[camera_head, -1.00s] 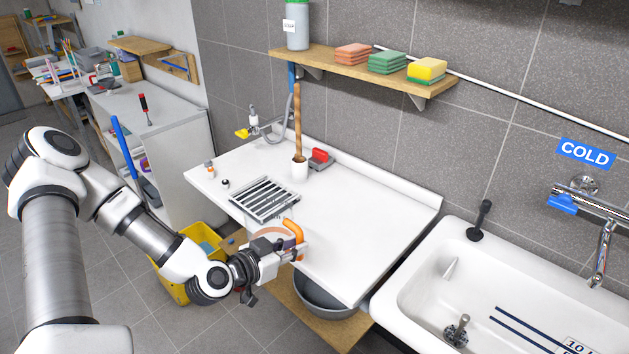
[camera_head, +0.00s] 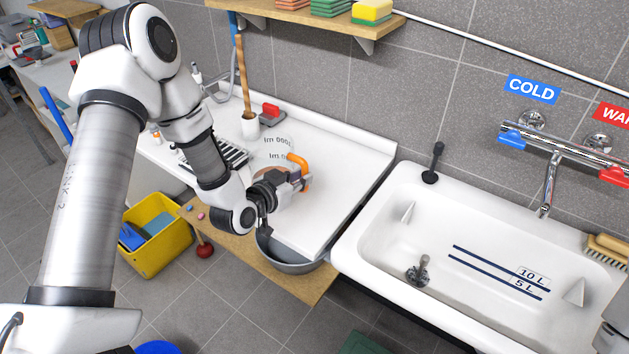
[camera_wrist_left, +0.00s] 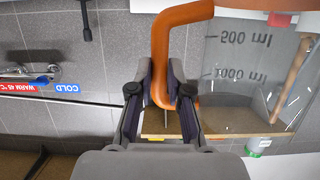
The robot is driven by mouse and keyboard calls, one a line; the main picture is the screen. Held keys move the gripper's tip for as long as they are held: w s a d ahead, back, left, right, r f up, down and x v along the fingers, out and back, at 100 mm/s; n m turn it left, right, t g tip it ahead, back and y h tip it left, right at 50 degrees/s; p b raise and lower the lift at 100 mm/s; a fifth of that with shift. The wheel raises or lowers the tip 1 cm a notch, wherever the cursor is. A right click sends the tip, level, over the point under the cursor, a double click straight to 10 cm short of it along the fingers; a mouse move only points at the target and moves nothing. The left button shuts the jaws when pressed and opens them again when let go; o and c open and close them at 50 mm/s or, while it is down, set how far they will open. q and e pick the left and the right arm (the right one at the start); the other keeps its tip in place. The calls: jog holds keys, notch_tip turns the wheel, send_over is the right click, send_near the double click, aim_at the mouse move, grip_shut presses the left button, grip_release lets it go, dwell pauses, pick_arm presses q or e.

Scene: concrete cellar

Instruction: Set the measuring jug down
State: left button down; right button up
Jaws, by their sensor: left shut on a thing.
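The measuring jug is clear, with dark volume marks and an orange handle (camera_head: 298,161). Its see-through body (camera_head: 277,150) shows faintly over the white draining board (camera_head: 338,165), beside the black-slotted grate (camera_head: 233,155). My left gripper (camera_head: 303,181) is shut on the handle. In the left wrist view the fingers (camera_wrist_left: 160,92) close around the orange handle (camera_wrist_left: 161,45), and the clear body (camera_wrist_left: 245,75) with 500 ml and 1000 ml marks is to the right. The jug's base is hard to make out; I cannot tell whether it touches the board. My right gripper is out of view.
The white sink (camera_head: 385,225) is to the right. A grey basin (camera_head: 290,262) is on the shelf below. The board's right part is clear.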

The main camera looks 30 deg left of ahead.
pick_arm(q)
jog(key=w+f, duration=0.1)
jog(key=w+d+f+p, duration=0.2)
jog(key=w, duration=0.1)
jog(key=shift+f, duration=0.55)
jog(key=c, duration=1.1)
grip_release()
jog(key=shift+r, duration=0.1)
